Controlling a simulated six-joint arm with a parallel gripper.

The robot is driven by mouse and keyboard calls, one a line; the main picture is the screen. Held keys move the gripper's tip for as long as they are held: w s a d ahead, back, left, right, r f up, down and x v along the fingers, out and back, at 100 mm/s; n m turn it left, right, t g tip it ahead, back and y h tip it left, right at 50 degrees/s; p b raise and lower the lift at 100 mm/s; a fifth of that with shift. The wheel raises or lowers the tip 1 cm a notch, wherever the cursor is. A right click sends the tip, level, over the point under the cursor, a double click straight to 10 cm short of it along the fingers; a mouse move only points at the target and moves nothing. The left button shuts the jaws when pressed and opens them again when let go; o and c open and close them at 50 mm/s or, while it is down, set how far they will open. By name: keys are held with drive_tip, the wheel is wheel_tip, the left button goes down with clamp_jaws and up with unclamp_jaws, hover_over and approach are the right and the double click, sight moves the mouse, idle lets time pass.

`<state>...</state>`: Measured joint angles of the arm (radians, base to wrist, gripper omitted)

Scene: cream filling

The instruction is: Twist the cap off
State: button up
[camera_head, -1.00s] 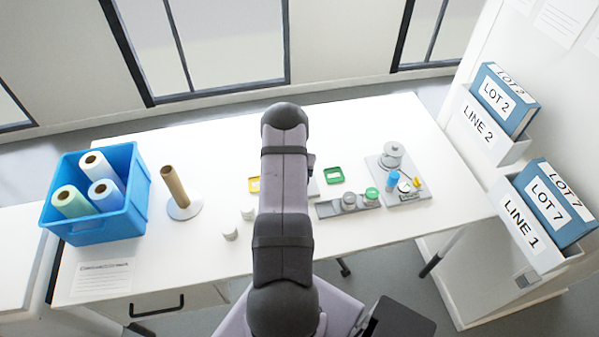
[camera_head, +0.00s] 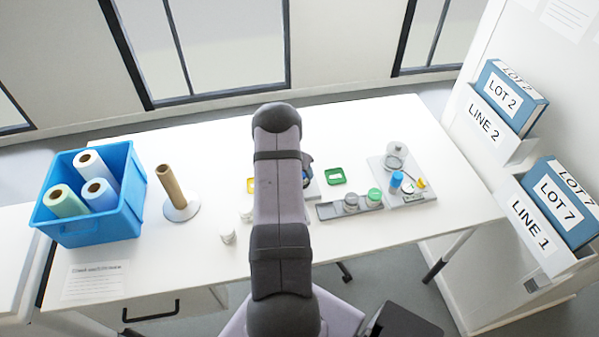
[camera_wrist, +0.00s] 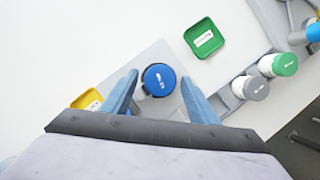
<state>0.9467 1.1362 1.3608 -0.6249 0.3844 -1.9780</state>
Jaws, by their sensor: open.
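A jar with a round blue cap (camera_wrist: 159,76) stands on a grey plate (camera_wrist: 152,55) in the wrist view, seen almost from above. My gripper (camera_wrist: 159,82) is open, with one blue finger on each side of the cap. Whether the fingers touch the cap I cannot tell; gaps seem to show on both sides. In the head view my arm hides this jar and most of the gripper.
A green tray (camera_wrist: 205,40) and a yellow tray (camera_wrist: 86,102) lie nearby. A grey-lidded jar (camera_wrist: 252,88) and a green-lidded jar (camera_wrist: 280,65) stand in a grey rack to the right. A blue crate (camera_head: 88,229) holds rolls at the left.

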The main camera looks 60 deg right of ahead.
drive_tip(key=shift+m, duration=0.3)
drive_tip(key=shift+w+f+m+b, duration=0.1)
drive_tip(key=shift+m+b, duration=0.3)
drive_tip(key=shift+b, duration=0.25)
drive_tip(key=shift+g, duration=0.3)
drive_tip(key=shift+w+m+g+b, duration=0.15)
drive_tip(key=shift+m+g+b, duration=0.45)
drive_tip(key=shift+m+b, duration=1)
drive_tip(key=shift+m+y+b, duration=0.3)
drive_tip(key=shift+m+b, duration=0.05)
drive_tip(key=shift+m, duration=0.35)
drive_tip(key=shift+d+m+g+b, duration=0.1)
drive_tip(key=shift+m+g+b, duration=0.2)
drive_tip(key=shift+w+d+m+g+y+b, duration=0.1)
drive_tip(key=shift+m+g+y+b, duration=0.25)
drive_tip(key=shift+m+b, duration=0.75)
drive_tip(key=shift+w+m+g+y+b, duration=0.1)
drive_tip(key=shift+m+g+y+b, duration=0.2)
drive_tip(key=shift+m+b, duration=0.75)
drive_tip(key=shift+m, duration=0.25)
